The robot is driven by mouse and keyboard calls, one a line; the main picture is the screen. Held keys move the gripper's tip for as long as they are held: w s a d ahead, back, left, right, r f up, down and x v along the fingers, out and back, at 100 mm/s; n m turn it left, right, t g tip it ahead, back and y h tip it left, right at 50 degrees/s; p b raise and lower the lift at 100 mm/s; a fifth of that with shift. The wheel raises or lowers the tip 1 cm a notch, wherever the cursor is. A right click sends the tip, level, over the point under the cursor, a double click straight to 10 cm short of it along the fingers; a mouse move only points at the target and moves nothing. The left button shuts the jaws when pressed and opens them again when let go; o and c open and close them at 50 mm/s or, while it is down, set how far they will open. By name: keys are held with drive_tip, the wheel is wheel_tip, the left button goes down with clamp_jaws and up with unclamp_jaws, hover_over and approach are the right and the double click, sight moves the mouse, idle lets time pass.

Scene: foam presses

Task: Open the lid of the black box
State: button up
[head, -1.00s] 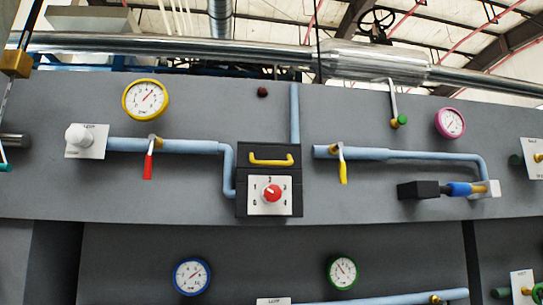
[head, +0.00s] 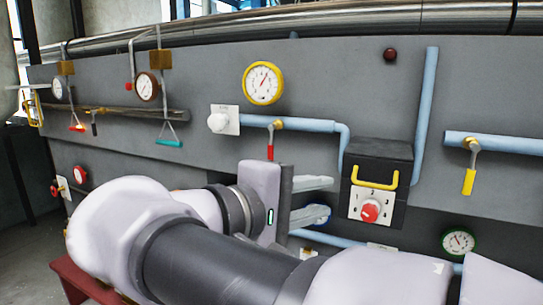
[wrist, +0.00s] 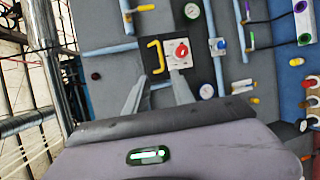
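The black box (head: 381,152) is on the grey panel, right of centre in the head view. Its lid looks shut, with a yellow handle (head: 375,182) on the front. Below the handle is a white dial plate with a red knob (head: 370,211). In the wrist view the handle (wrist: 153,56) and red knob (wrist: 181,51) appear turned sideways, beyond the fingertips. My gripper (head: 322,198) is open and empty, left of the box in the head view; its spread fingers (wrist: 157,84) point toward the panel in the wrist view. No contact with the handle shows.
A red lever (head: 270,150) and blue pipe (head: 300,125) lie left of the box. A vertical blue pipe (head: 426,110) and a yellow lever (head: 468,182) are to its right. A yellow gauge (head: 263,83) sits above left. The space before the box's front looks clear.

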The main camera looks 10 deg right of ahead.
sight(372, 186)
drive_tip(key=x, duration=1.7)
drive_tip(key=shift+w+f+p, duration=0.1)
drive_tip(key=shift+p, duration=0.3)
drive_tip(key=shift+c, duration=0.2)
clamp_jaws()
